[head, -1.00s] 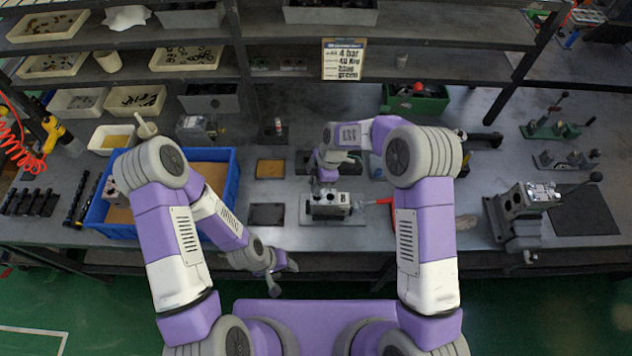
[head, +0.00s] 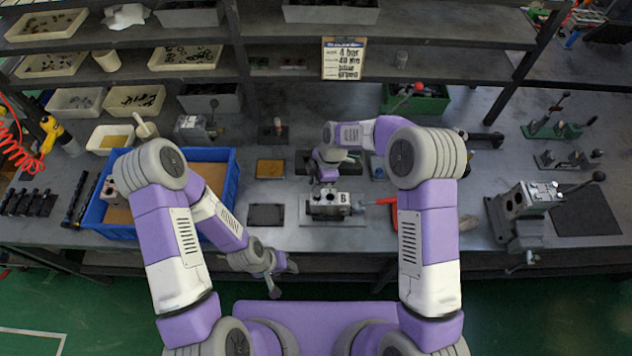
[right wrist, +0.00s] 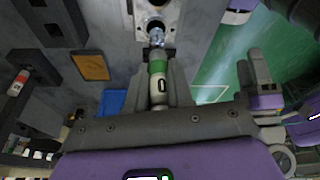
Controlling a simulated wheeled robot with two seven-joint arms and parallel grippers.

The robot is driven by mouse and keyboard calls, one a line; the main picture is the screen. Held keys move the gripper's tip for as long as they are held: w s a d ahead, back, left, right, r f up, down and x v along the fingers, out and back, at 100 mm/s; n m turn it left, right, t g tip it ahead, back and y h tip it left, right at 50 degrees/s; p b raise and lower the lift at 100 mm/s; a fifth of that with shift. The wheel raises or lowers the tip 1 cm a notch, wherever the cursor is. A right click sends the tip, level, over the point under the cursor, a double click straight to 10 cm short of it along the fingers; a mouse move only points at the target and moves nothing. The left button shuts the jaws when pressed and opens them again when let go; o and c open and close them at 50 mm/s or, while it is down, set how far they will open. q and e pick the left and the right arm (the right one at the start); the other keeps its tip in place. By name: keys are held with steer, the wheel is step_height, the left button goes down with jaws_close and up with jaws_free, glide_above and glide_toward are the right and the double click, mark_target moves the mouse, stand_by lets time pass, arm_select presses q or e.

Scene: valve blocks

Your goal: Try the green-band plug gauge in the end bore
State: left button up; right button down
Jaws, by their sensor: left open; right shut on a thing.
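The valve block (head: 330,205) is a grey metal block with bores and a letter B, on a plate at the middle of the bench. My right gripper (head: 326,178) is just behind it in the head view. In the right wrist view, my right gripper (right wrist: 158,88) is shut on the green-band plug gauge (right wrist: 158,68). The gauge's metal tip points at a bore in the block (right wrist: 172,14). The tip overlaps the bore's edge; I cannot tell whether it is inside. My left gripper (head: 281,275) is open and empty, low in front of the bench.
A blue tray (head: 233,190) stands left, with a dark pad (head: 266,214) between. A vise-like fixture (head: 515,212) stands at the right. Shelves with bins rise behind. The bench front has free room.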

steer(key=shift+f+b, duration=1.85)
stand_by(0.3)
steer(key=shift+r, duration=0.1)
stand_by(1.2)
steer(key=shift+r+p, duration=1.5)
steer(key=shift+r, duration=2.05)
